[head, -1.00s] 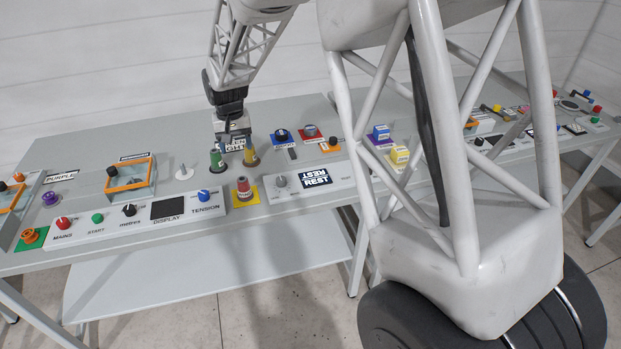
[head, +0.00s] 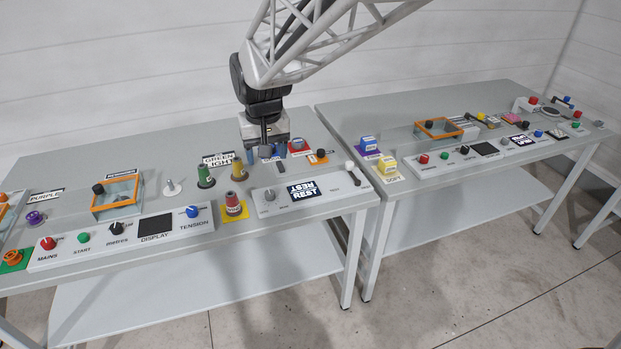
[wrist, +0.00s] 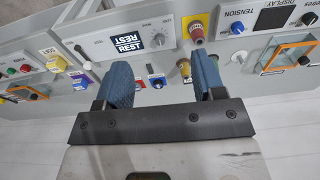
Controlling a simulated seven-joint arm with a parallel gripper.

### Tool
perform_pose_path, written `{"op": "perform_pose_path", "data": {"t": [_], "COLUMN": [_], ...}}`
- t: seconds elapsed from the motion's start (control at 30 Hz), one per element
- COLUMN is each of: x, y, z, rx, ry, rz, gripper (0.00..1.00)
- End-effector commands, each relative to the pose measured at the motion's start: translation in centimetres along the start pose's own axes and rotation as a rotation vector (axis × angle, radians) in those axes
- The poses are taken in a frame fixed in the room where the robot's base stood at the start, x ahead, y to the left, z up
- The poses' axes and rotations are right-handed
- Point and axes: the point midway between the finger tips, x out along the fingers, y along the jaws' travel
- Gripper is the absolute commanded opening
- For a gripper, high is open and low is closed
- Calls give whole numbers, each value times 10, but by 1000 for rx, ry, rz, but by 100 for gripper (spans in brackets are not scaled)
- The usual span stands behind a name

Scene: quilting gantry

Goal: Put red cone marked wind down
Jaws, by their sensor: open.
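The red cone (head: 236,201) stands upright on a yellow square (head: 233,213) at the front edge of the bench. It bears a pale label too small to read. It also shows at the top of the wrist view (wrist: 197,33), beyond the right-hand finger. My gripper (head: 281,153) is open and empty, above the bench behind and to the right of the cone. In the wrist view its two blue fingers (wrist: 160,80) stand wide apart with nothing held between them. The gripper hides part of the bench behind it.
A green cone (head: 206,176) and a yellow cone (head: 238,169) stand just behind the red one. The REST panel (head: 338,184) lies to its right, the DISPLAY panel (head: 104,243) to its left. A white peg (head: 172,188) stands behind. A second bench (head: 480,95) is at right.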

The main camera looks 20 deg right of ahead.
Motion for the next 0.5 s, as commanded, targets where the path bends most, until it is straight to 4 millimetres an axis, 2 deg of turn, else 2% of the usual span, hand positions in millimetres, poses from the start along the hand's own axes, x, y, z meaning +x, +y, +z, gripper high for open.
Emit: {"op": "perform_pose_path", "data": {"t": [0.03, 0.17, 0.5], "x": [-7, -20, -40], "y": [6, 18, 44], "z": [14, 46, 131], "rx": [1, 3, 7], "ry": [9, 26, 69], "rz": [0, 1, 5], "gripper": [63, 63, 63]}}
